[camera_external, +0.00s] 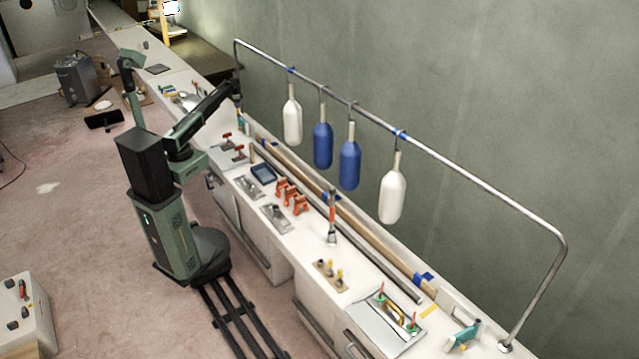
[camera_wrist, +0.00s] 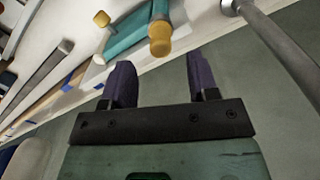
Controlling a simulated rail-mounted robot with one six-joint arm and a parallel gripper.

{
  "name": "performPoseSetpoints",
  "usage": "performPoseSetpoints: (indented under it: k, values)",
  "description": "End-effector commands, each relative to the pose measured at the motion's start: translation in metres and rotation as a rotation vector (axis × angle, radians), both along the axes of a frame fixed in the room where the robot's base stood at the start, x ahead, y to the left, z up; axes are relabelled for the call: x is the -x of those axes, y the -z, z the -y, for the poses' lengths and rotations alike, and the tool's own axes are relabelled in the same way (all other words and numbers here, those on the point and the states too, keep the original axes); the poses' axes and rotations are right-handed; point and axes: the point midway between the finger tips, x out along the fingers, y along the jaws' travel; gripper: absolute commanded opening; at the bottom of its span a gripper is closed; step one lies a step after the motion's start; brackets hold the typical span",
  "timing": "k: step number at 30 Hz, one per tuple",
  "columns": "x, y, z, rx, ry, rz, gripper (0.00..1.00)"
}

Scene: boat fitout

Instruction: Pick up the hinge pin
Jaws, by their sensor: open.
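No part is clearly marked as the hinge pin, and I cannot tell which it is. In the wrist view a teal fitting (camera_wrist: 126,42) with a yellow-orange round-ended part (camera_wrist: 160,40) and a smaller yellow knob (camera_wrist: 102,19) lies on the white bench, just beyond my fingertips. My gripper (camera_wrist: 160,63) is open, its two dark fingers apart with nothing between them. In the external view my gripper (camera_external: 239,107) hangs over the bench's back edge near the left end of the rail. The small teal and yellow thing under it is mostly hidden.
A metal rail (camera_external: 330,96) with hanging white (camera_external: 292,122) and blue bottle shapes (camera_external: 323,146) runs along the wall side. Its post (camera_wrist: 232,6) stands close right of the fitting. Orange clamps (camera_external: 288,190) and tools crowd the bench (camera_external: 300,262) to the right.

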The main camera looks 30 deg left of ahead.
Motion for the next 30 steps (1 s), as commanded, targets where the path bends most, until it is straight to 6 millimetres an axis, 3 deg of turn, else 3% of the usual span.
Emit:
performPoseSetpoints:
  k: [4,11,18,29,30]
  values:
    - [0.000,0.009,0.000,0.000,0.000,0.000,0.54]
    - [-0.001,0.052,0.000,0.000,-0.001,0.000,0.54]
    - [-0.001,0.049,0.000,0.000,-0.001,0.000,0.54]
    - [-0.001,0.049,0.000,0.000,-0.001,0.000,0.01]
    - [-0.001,0.049,0.000,0.000,-0.001,0.000,0.00]
